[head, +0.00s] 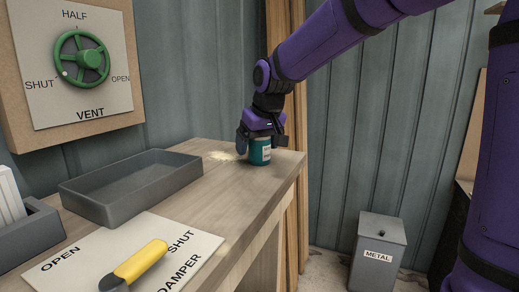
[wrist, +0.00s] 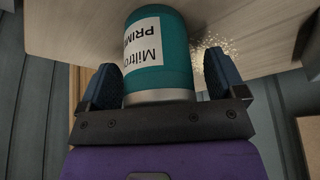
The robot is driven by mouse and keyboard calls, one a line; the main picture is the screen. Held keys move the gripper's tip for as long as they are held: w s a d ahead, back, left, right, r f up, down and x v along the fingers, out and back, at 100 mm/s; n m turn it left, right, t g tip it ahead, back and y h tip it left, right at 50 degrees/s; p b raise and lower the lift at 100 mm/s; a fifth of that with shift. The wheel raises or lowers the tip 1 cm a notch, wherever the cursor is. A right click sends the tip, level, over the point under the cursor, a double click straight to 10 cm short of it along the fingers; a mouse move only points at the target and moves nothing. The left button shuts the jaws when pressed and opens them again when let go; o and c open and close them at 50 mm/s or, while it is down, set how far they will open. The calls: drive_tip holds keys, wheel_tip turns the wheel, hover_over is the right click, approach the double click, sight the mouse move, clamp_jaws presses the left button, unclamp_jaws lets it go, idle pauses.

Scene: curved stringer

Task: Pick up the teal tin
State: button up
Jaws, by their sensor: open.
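The teal tin (head: 260,152) stands upright on the wooden bench near its far right end. In the wrist view the teal tin (wrist: 158,52) has a white label with black lettering and a pale metal rim. My gripper (head: 262,142) is above and around the tin in the head view. In the wrist view my gripper (wrist: 160,85) has one dark blue finger on each side of the tin.
A grey tray (head: 130,187) lies on the bench (head: 225,215) left of the tin. A yellow-handled damper lever (head: 140,262) is in front. Pale crumbs (head: 222,156) lie beside the tin. A grey METAL bin (head: 378,252) stands on the floor. A green vent wheel (head: 82,60) is on the wall.

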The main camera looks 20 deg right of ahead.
drive_tip(key=c, duration=1.1)
drive_tip(key=shift+r, duration=0.2)
drive_tip(key=shift+r, duration=0.65)
wheel_tip(320, 180, up, 2)
drive_tip(key=shift+r, duration=0.1)
drive_tip(key=shift+s+d+r, duration=0.15)
drive_tip(key=shift+s+r, duration=0.05)
drive_tip(key=shift+s, duration=2.45)
drive_tip(key=shift+s+d+r, duration=0.1)
drive_tip(key=shift+s+r, duration=0.1)
drive_tip(key=shift+s, duration=2.5)
drive_tip(key=shift+s+d+r, duration=0.15)
drive_tip(key=shift+s+r, duration=0.05)
drive_tip(key=shift+s, duration=2.45)
